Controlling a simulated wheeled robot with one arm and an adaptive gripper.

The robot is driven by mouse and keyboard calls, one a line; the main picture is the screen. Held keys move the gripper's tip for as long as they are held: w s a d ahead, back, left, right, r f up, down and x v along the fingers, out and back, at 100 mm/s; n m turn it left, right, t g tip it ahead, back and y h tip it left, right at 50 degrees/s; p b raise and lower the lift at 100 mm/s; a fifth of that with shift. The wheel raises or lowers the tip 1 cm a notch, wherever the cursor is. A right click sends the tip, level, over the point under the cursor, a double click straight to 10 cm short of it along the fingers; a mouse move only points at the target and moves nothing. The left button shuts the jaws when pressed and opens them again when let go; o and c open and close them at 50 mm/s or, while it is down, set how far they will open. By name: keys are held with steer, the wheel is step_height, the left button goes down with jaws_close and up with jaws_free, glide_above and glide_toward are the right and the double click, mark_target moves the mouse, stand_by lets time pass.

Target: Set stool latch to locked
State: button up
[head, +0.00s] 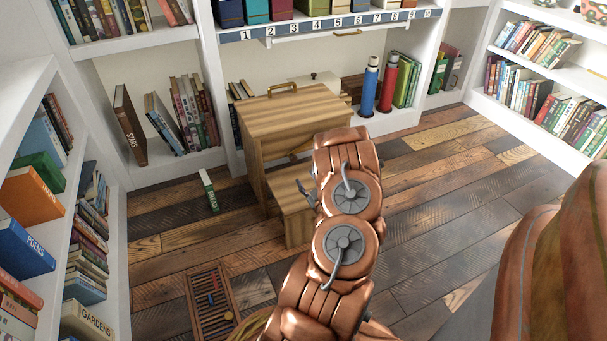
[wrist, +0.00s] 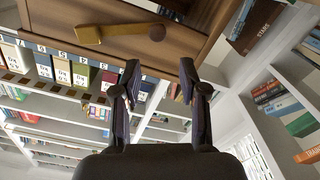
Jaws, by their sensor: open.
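The wooden step stool (head: 290,112) stands on the plank floor in the head view, with a brass handle (head: 283,88) on top and a lower step in front. The brass latch (wrist: 115,31) shows in the wrist view as a bar lying nearly level across the wood, with a round end at the right. A small part of it seems to show beside my arm in the head view. My gripper (wrist: 159,80) is open and empty, its two dark fingers apart from the latch. In the head view my arm hides part of the stool, and my gripper (head: 307,190) is by its lower step.
White bookshelves surround the stool at the back and both sides. A blue bottle (head: 370,85) and a red bottle (head: 388,82) stand behind it. The right floor is clear.

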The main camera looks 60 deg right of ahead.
steer(key=w+n+y+p, duration=0.1)
steer(key=w, duration=0.1)
steer(key=w+a+n+y+p, duration=0.1)
steer(key=w, duration=0.2)
steer(key=w+f+n+g+y+p, duration=0.1)
steer(key=w, duration=0.2)
steer(key=shift+a+y, duration=0.3)
steer(key=shift+y, duration=0.1)
steer(key=c, duration=0.7)
steer(key=w+a+n+g+y+p, duration=0.1)
steer(key=w, duration=0.1)
steer(key=w+n+g+y+p, duration=0.1)
steer(key=w+n+p, duration=0.1)
steer(key=w+a+n+g+y+p, duration=0.1)
steer(key=w, duration=0.2)
steer(key=shift+a+f+n+g, duration=0.3)
steer(key=shift+f+n+g, duration=0.1)
jaws_close()
step_height(320, 180, up, 17)
steer(key=n+g+h+p, duration=0.2)
steer(key=n+g+p, duration=0.4)
steer(key=g+p, duration=0.45)
glide_above(292, 158)
steer(key=w+a, duration=0.3)
steer(key=a, duration=0.6)
steer(key=shift+g, duration=0.45)
steer(key=b+x, duration=0.2)
steer(key=x, duration=1.2)
steer(key=shift+d+b, duration=0.25)
steer(key=shift+b, duration=0.15)
